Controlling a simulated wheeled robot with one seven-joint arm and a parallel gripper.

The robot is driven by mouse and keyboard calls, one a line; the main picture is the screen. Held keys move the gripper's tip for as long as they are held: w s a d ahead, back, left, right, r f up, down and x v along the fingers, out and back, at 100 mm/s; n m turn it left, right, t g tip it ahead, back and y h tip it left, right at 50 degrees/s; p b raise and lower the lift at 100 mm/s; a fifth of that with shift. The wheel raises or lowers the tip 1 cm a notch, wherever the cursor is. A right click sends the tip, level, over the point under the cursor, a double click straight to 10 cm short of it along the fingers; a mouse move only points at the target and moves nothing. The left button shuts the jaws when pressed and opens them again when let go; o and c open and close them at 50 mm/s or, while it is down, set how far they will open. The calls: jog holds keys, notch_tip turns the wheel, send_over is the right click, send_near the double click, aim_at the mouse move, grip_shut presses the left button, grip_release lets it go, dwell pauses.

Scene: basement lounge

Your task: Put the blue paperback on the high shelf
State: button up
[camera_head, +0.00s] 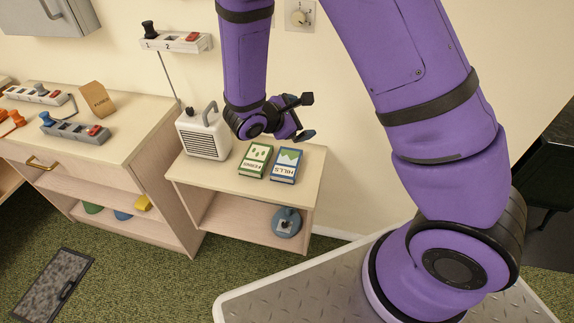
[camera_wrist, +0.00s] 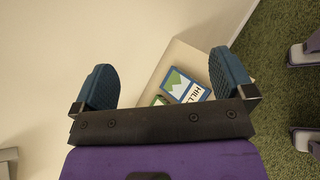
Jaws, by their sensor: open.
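The blue paperback (camera_head: 286,166), with "HILLS" on its cover, lies flat on the top of a low pale wooden shelf unit (camera_head: 240,178). It also shows in the wrist view (camera_wrist: 183,85), between the fingers and partly cut off by the gripper body. My gripper (camera_head: 306,116) is open and empty, above and slightly behind the paperback, apart from it. In the wrist view my gripper's two blue fingers (camera_wrist: 164,82) are spread wide. I cannot tell which surface is the high shelf.
A green book (camera_head: 256,161) lies just left of the blue one. A white heater (camera_head: 203,134) stands further left. A blue round object (camera_head: 287,222) sits on the lower shelf. A wooden cabinet (camera_head: 130,165) with power strips on top stands at left.

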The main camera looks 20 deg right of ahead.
jog(key=w+a+f+n+t, duration=0.1)
jog(key=a+f+n+t, duration=0.4)
jog(key=f, duration=0.7)
jog(key=n+t+y, duration=0.2)
jog(key=n+y, duration=0.2)
jog(key=n, duration=0.3)
send_near(284, 171)
jog(key=shift+s+a+r, duration=0.25)
jog(key=shift+a, duration=0.2)
jog(key=shift+w+d+f+n+g, duration=0.25)
jog(key=shift+w+f+n+g, duration=0.05)
jog(key=shift+w+f, duration=0.1)
jog(key=x, duration=0.9)
jog(key=shift+w+d+r, duration=0.1)
jog(key=shift+w+d, duration=0.15)
jog(key=shift+d, duration=0.05)
jog(key=c, duration=0.7)
jog(key=shift+c, duration=0.2)
jog(key=shift+r, duration=0.15)
